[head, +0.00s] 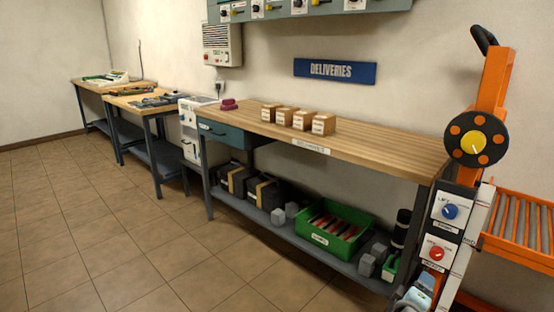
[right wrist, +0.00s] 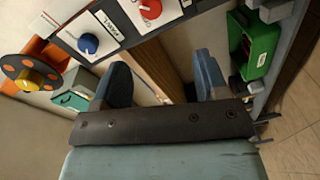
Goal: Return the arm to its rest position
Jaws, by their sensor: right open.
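My right gripper (head: 418,292) shows at the lower right of the head view, low in front of the orange-framed control post. In the right wrist view its two blue fingers stand well apart (right wrist: 162,70), with nothing held between them. Behind the fingers are a pale panel and the brown edge of a bench. My left gripper and left arm are not in the head view.
The control post has a blue knob (head: 450,211), a red knob (head: 436,253) and an orange-dotted wheel (head: 476,139). The deliveries bench (head: 390,143) holds small boxes; a green crate (head: 312,236) sits on its lower shelf. Floor (head: 110,230) at left is clear.

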